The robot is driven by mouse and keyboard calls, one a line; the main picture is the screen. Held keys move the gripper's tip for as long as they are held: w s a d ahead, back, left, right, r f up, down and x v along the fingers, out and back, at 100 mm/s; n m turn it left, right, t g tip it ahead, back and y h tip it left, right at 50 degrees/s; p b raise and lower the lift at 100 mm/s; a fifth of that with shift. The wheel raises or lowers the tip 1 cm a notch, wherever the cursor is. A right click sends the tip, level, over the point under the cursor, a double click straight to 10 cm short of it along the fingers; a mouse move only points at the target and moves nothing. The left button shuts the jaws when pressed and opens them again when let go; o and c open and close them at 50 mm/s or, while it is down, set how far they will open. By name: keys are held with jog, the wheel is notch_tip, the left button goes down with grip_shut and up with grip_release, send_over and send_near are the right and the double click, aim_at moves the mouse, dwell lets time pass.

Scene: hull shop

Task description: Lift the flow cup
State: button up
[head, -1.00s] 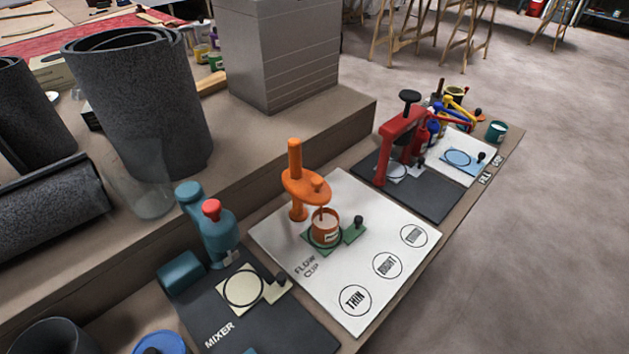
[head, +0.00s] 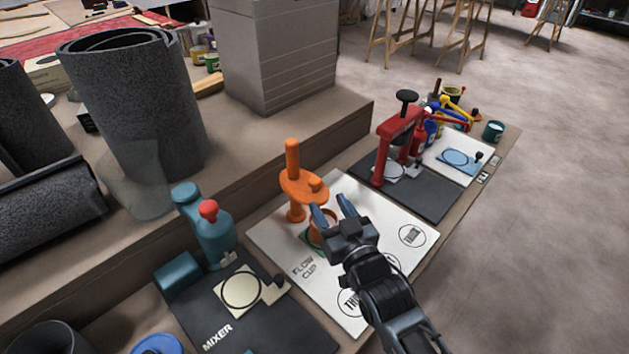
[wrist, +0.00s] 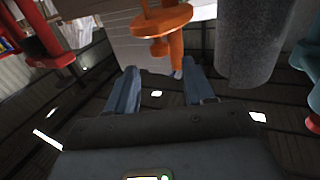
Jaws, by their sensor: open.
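The orange flow cup stand (head: 293,158) stands upright on a white board (head: 281,273) marked FLOW CUP. Its orange arm (head: 297,183) carries a small knob-topped orange piece (head: 316,185). Below the arm, an orange-brown pot (head: 314,232) sits on the green marked spot, partly hidden by my gripper. My gripper (head: 331,206) is open, with empty jaws, beside the arm on its right and front. In the wrist view the orange flow cup fixture (wrist: 164,20) shows beyond the open fingers (wrist: 159,70), at the top of the picture.
A teal mixer (head: 212,235) on a dark mat stands to the left. A red press (head: 398,128) on another dark mat stands behind right. A raised shelf edge (head: 240,175) runs behind, with a grey box (head: 278,55) and grey rolls (head: 135,100). Open floor lies to the right.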

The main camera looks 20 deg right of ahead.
aim_at(317, 187)
jog(key=shift+w+r, duration=0.15)
jog(key=shift+w, duration=0.6)
jog(key=w+b, duration=0.1)
jog(key=w, duration=0.1)
jog(key=w+b, duration=0.1)
jog(key=w, duration=0.2)
jog(key=shift+w+f, duration=0.2)
jog(key=shift+w, duration=0.1)
jog(key=shift+w+r+b, duration=0.15)
jog(key=shift+w+b, duration=0.25)
jog(key=shift+w, duration=0.35)
jog(key=shift+c, duration=0.2)
grip_shut()
